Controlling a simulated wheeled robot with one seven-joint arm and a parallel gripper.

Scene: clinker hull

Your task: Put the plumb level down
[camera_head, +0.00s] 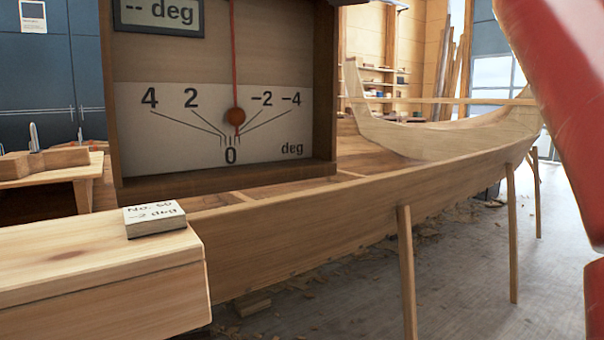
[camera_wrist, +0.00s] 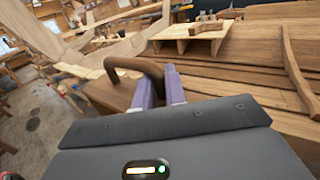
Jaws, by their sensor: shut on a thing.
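The plumb level is a wooden box frame (camera_head: 325,95) with a pale degree scale, large in the head view. Its red line and orange-brown bob (camera_head: 234,117) hang almost over the 0 mark, a hair to its right. Its small display (camera_head: 158,13) reads "-- deg". In the wrist view my gripper (camera_wrist: 161,88) has its purple fingers shut on the level's curved brown handle (camera_wrist: 130,64). My fingers are out of the head view. The level's lower edge overlaps the hull; I cannot tell whether it touches.
The planked hull (camera_head: 300,225) runs to the back right on thin props (camera_head: 407,270). A bench (camera_head: 75,180) with tools stands at left. The floor at right is open, with shavings.

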